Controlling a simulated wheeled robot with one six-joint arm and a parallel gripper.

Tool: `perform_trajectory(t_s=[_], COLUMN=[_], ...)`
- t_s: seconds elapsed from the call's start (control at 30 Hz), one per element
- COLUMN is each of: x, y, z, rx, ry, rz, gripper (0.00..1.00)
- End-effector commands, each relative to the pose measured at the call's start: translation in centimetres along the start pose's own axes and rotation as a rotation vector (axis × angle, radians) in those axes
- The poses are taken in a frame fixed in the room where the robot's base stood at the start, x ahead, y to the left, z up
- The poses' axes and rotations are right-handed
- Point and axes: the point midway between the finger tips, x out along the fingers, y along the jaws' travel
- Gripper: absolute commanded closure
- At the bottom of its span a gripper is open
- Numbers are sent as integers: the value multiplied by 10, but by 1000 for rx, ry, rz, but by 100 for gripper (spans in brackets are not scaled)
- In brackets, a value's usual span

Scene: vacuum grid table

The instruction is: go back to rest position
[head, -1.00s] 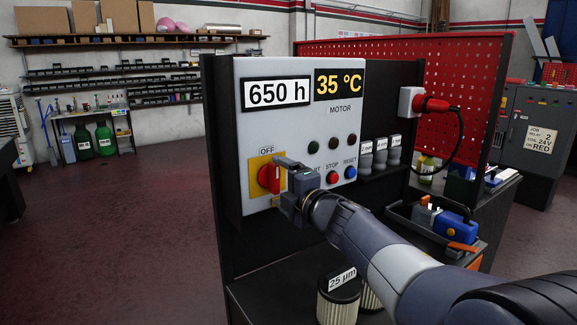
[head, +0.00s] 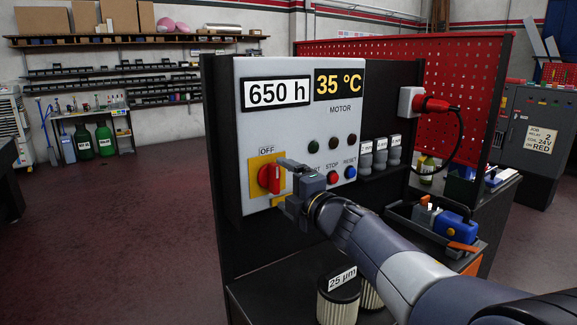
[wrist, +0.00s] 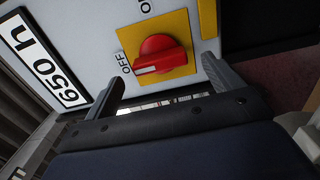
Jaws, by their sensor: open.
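My gripper (head: 281,182) is open and empty in front of the grey control panel (head: 301,119). In the wrist view its two fingers (wrist: 165,88) stand apart, with the red rotary switch (wrist: 161,54) seen beyond and between them. In the head view the red switch (head: 269,179) sits on a yellow plate (head: 257,163) under the OFF label, just left of the fingertips. The gripper looks clear of the knob. The arm reaches in from the lower right and hides part of the panel's lower edge and the button row.
A filter marked 25 µm (head: 338,302) stands on the lower shelf beneath my arm. A tool tray (head: 430,226) with a blue tool is at the right. A red plug with a black cable (head: 437,105) is on the panel's right side. Open floor (head: 120,230) lies to the left.

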Motion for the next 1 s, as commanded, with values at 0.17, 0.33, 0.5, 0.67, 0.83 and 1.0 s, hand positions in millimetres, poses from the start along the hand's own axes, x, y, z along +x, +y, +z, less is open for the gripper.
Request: perform_trajectory(t_s=[0.17, 0.33, 0.5, 0.67, 0.83, 1.0], x=[30, 27, 27, 27, 27, 27], y=[2, 5, 5, 5, 5, 5], z=[0, 0, 0, 0, 0, 0], rx=[22, 264, 487, 677, 856, 1017], ry=[0, -2, -2, -2, -2, -3], rz=[-1, -3, -2, -2, -3, -2], gripper=[13, 13, 13, 13, 13, 13])
